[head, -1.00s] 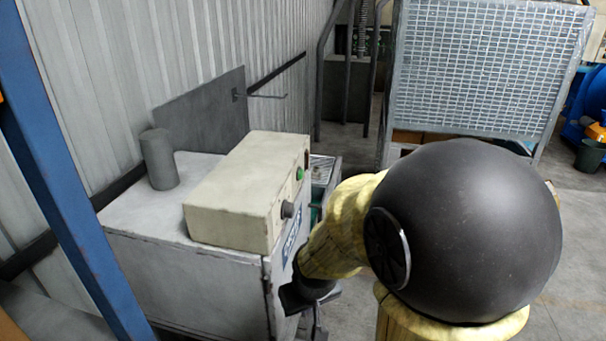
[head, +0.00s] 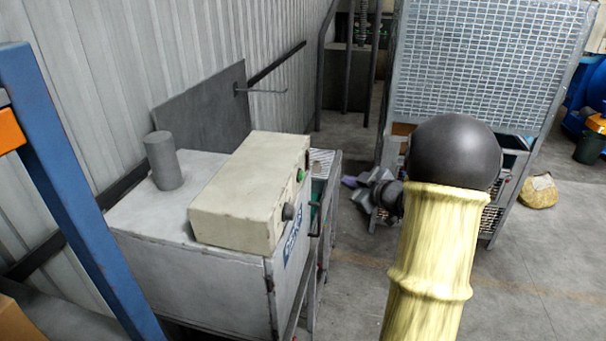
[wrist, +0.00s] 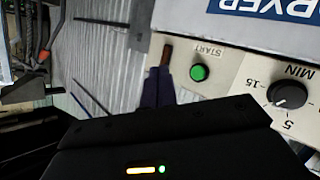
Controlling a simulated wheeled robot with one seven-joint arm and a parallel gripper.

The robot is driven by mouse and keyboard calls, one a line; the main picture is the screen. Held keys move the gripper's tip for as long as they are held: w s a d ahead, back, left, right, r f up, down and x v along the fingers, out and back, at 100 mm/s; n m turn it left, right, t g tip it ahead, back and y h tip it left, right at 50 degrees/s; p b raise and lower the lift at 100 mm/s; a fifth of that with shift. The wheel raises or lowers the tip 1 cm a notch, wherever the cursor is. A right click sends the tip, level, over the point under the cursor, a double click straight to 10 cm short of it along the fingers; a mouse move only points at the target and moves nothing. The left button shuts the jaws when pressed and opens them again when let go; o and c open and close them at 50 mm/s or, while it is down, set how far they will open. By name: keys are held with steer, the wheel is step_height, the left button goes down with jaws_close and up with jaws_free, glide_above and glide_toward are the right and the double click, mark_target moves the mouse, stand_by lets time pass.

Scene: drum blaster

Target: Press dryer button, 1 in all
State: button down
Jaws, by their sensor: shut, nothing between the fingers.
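The dryer (head: 190,275) is a pale grey metal cabinet at left in the head view, with a cream control box (head: 235,200) on top. Its green button (head: 300,175) is on the box's right-hand face. In the wrist view the round green button (wrist: 199,72) sits under the word START, beside a dial (wrist: 288,95) marked MIN. My gripper (head: 350,182) is to the right of the control box in the head view, apart from it, with dark purple fingers. In the wrist view its shut, empty fingers (wrist: 158,88) appear just left of the button; the dark gripper body covers the lower part.
A blue post (head: 65,190) stands at the near left. A wire mesh cage (head: 485,70) stands behind my arm. A thin handle sticks out from the dryer's front. Open floor (head: 545,260) lies to the right.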

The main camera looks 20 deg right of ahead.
mark_target(301, 176)
steer(key=shift+a, duration=0.1)
steer(key=w+a+b, duration=0.2)
steer(key=w+a, duration=0.3)
steer(key=a, duration=0.2)
stand_by(0.5)
steer(key=shift+a, duration=0.1)
stand_by(1.8)
steer(key=shift+w+a, duration=0.2)
steer(key=shift+a, duration=0.15)
